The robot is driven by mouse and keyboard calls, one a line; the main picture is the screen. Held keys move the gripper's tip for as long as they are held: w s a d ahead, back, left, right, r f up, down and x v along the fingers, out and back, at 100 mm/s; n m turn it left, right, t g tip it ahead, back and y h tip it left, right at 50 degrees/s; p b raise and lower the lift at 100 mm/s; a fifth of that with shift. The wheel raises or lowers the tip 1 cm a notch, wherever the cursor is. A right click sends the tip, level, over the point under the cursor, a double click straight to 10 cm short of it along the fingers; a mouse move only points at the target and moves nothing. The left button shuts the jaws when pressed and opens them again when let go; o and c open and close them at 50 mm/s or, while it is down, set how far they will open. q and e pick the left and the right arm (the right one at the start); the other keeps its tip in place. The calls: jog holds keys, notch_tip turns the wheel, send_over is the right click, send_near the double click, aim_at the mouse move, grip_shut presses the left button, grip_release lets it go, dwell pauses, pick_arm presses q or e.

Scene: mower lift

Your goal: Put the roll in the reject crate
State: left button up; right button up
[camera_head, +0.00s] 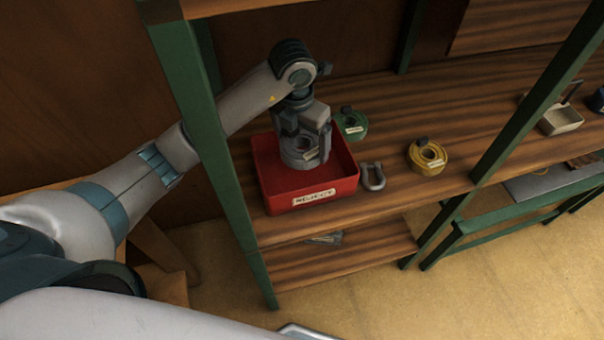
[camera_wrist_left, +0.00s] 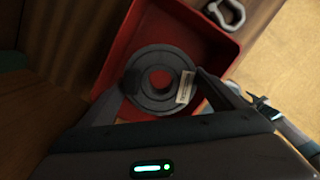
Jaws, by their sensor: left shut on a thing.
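The red reject crate (camera_head: 326,192) stands on the wooden shelf, its label facing the front. A grey roll (camera_head: 297,160) with a pale tag is at the crate, within its outline in both views. My left gripper (camera_head: 304,143) points down over the crate and is shut on the grey roll. In the left wrist view the roll (camera_wrist_left: 157,79) lies between the two fingers, with the red crate (camera_wrist_left: 124,38) around and behind it. I cannot tell whether the roll touches the crate floor.
A green roll (camera_head: 351,125) stands behind the crate and a yellow roll (camera_head: 428,158) to its right. A metal shackle (camera_head: 373,177) lies just right of the crate. Green shelf posts (camera_head: 205,130) rise at left and right.

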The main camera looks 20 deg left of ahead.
pick_arm(q)
jog(key=p, duration=0.2)
send_over(303, 174)
jog(key=f, duration=0.5)
jog(key=shift+s+f, duration=0.25)
jog(key=shift+s, duration=0.1)
jog(key=shift+f, duration=0.35)
jog(key=shift+f+p, duration=0.5)
jog(key=shift+f, duration=1.35)
jog(key=shift+f, duration=0.1)
